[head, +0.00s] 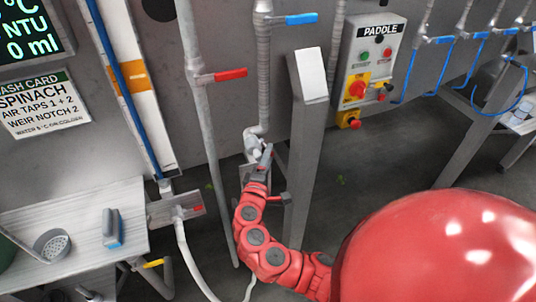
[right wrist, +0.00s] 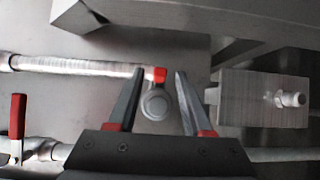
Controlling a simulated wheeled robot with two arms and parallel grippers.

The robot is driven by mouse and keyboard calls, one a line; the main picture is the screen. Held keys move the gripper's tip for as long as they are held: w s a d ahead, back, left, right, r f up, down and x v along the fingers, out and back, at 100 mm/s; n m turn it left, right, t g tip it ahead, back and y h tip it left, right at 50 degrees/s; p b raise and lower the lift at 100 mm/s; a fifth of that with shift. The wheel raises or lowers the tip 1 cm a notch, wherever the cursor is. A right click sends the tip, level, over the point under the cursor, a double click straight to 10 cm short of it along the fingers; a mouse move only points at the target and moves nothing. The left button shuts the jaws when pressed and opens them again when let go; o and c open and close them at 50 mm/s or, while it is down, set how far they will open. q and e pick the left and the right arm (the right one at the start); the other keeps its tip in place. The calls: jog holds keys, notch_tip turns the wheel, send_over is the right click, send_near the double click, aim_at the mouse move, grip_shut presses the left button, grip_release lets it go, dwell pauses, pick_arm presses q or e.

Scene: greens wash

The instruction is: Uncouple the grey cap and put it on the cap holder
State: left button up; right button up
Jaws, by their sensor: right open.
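In the right wrist view a round grey cap (right wrist: 156,104) faces me at the end of a pale pipe, with a small red piece just above it. My right gripper (right wrist: 159,73) is open, with one finger on each side of the cap; I cannot tell whether either finger touches it. In the head view my right gripper (head: 265,158) is at the low pipe end left of the grey post, and largely hides the cap. A grey block with a pale round stub (right wrist: 290,99), right of the jaws, may be the cap holder. My left gripper is out of view.
A grey post (head: 306,130) stands close right of my right gripper. The paddle control box (head: 370,70) is mounted behind it. Red (head: 222,75) and blue (head: 295,19) valve levers stick out above. A side table (head: 75,225) with a strainer and brush stands at left.

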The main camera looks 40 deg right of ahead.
grip_shut()
jog(key=shift+d, duration=0.1)
dwell(0.4)
